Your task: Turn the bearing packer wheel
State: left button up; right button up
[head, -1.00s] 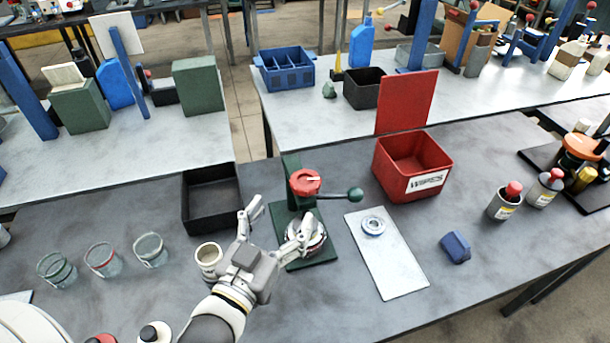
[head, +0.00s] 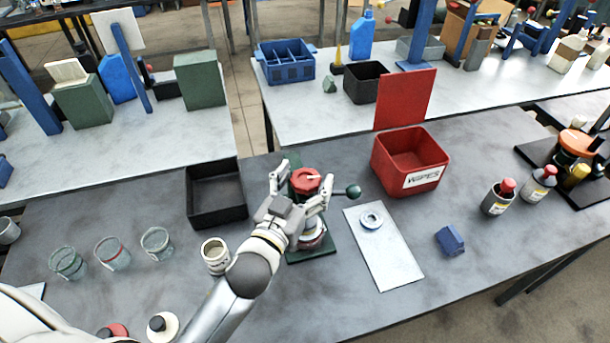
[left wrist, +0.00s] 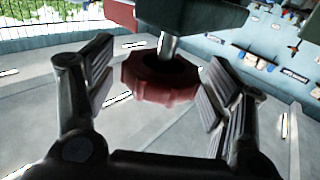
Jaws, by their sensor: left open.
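The bearing packer has a red wheel (head: 306,180) at the top of a dark green stand (head: 324,246), with a lever ending in a dark green ball (head: 353,191). My left gripper (head: 300,185) is at the wheel, one finger on each side of it, open. In the left wrist view the wheel (left wrist: 163,80) sits on a metal shaft between the two spread fingers (left wrist: 160,85). A gap shows on each side, so the fingers do not grip it. The packer's lower part is partly hidden by my gripper. My right gripper is not in view.
A metal bearing ring (head: 371,218) lies on a pale plate (head: 394,265) right of the packer. A red wipes bin (head: 436,158) stands behind it. A black tray (head: 190,205), a cream cup (head: 214,257) and glass beakers (head: 157,244) are left. A blue block (head: 449,240) lies right.

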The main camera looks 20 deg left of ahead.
pick_arm(q)
jog(key=shift+w, duration=0.15)
jog(key=c, duration=1)
dwell(0.6)
jog(key=o, duration=1)
jog(key=s+a, duration=0.1)
jog(key=s, duration=1.1)
jog(key=shift+a, duration=0.15)
